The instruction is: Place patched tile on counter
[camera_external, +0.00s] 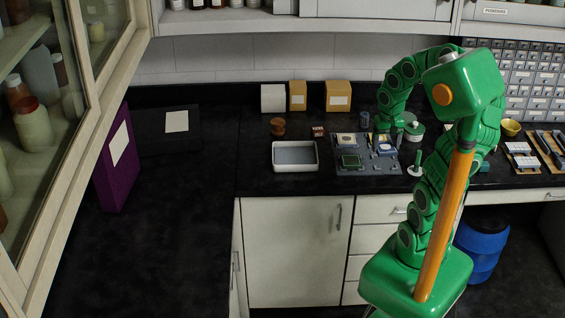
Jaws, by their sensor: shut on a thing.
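My green arm arches over the counter (255,178), and my gripper (385,138) points down over the right part of a grey board (372,168). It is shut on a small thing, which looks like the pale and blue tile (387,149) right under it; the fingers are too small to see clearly. A cream tile (345,138) lies on the board's back left. I cannot tell from this view which tile is patched.
A white tray (296,168) stands left of the board. Behind are a brown spool (277,127) and several boxes (338,96). A green-lidded jar (414,131) and white-and-green tool (416,164) stand right.

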